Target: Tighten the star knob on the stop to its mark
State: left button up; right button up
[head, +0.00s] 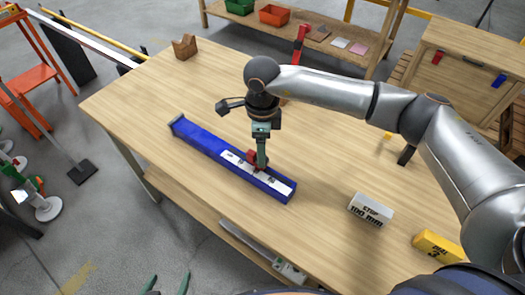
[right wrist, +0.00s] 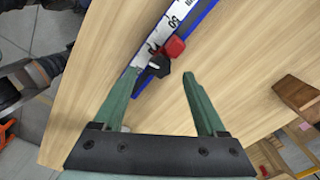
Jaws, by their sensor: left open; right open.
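A blue rail (head: 205,144) with a white printed scale (head: 277,184) lies on the wooden table. The red stop (head: 252,158) sits on the rail, partly covered by my right gripper (head: 262,165). In the right wrist view the red stop (right wrist: 173,47) has a dark star knob (right wrist: 155,68) on its near side. My right gripper (right wrist: 159,78) is open, and the knob shows between and slightly beyond its fingertips; I see no contact. The knob's mark is too small to make out. My left gripper (head: 167,283) is open and empty at the bottom edge of the head view.
A brown wooden block (head: 185,46) sits at the far left corner. A red upright object (head: 300,45) stands at the back edge. The table's left part is clear.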

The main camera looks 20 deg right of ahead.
jog(key=shift+f, duration=1.55)
grip_shut()
